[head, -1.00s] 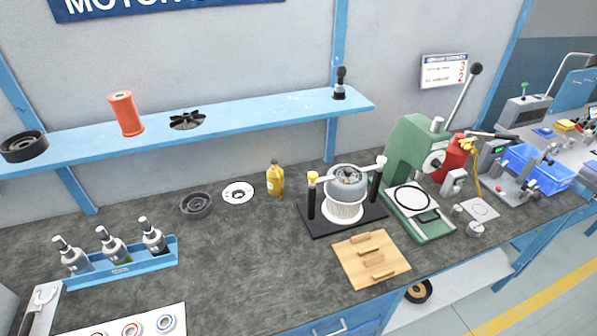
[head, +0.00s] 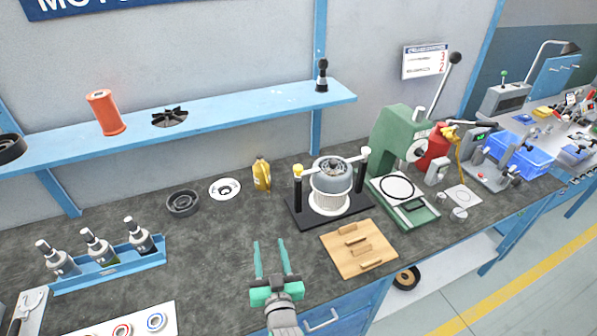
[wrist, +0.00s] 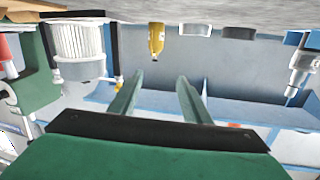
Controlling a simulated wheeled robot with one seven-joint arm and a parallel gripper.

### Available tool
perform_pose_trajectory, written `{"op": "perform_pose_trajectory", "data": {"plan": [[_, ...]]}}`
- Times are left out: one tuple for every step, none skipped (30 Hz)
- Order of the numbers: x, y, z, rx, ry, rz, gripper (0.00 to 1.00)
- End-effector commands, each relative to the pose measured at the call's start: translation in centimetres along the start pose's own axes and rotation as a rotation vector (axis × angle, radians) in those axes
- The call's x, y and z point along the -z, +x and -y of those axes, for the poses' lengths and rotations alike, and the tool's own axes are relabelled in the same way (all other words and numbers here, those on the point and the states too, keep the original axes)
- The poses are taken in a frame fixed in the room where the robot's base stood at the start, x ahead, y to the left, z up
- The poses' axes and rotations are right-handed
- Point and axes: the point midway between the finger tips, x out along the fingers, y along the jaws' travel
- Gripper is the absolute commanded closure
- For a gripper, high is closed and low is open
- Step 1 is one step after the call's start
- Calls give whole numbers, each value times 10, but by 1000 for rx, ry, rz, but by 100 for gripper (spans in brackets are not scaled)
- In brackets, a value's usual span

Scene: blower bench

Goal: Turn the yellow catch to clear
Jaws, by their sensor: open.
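The yellow catch (head: 298,170) sits on top of the left black post of a dark stand (head: 300,222). A blower motor (head: 334,172) with a grey ring and a white ribbed body stands between the posts, with pale arms reaching to both post tops. The arm at the right post ends in a white knob (head: 366,151). My gripper (head: 269,243) is open and empty, in front of the stand and to its left, apart from the catch. In the wrist view, which looks upside down, the yellow catch (wrist: 119,84) shows small just left of my gripper (wrist: 160,79).
A wooden board with blocks (head: 358,250) lies in front of the stand. A green press (head: 400,165) stands close on its right. A yellow bottle (head: 262,174) stands to its left. A blue shelf (head: 220,112) runs above.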

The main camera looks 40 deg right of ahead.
Motion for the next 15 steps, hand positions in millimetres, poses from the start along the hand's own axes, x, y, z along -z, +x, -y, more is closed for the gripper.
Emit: {"op": "perform_pose_trajectory", "data": {"plan": [[19, 18, -16, -16, -9, -18, 56], [27, 27, -24, -23, -14, -23, 56], [39, 38, -34, -31, -22, -29, 56], [47, 45, -42, -37, -28, -33, 56], [56, 52, -49, -42, -34, -37, 56], [66, 61, -59, -50, -43, -40, 56], [74, 66, -66, -55, -49, -44, 56], [81, 71, -73, -60, -55, -45, 56], [89, 77, -81, -66, -63, -48, 56], [95, 80, -86, -69, -68, -49, 56], [100, 84, -90, -72, -72, -49, 56], [106, 87, -96, -76, -77, -52, 56], [109, 89, -99, -78, -80, -52, 56], [112, 90, -101, -79, -83, -53, 56], [115, 92, -104, -81, -85, -53, 56]]}}
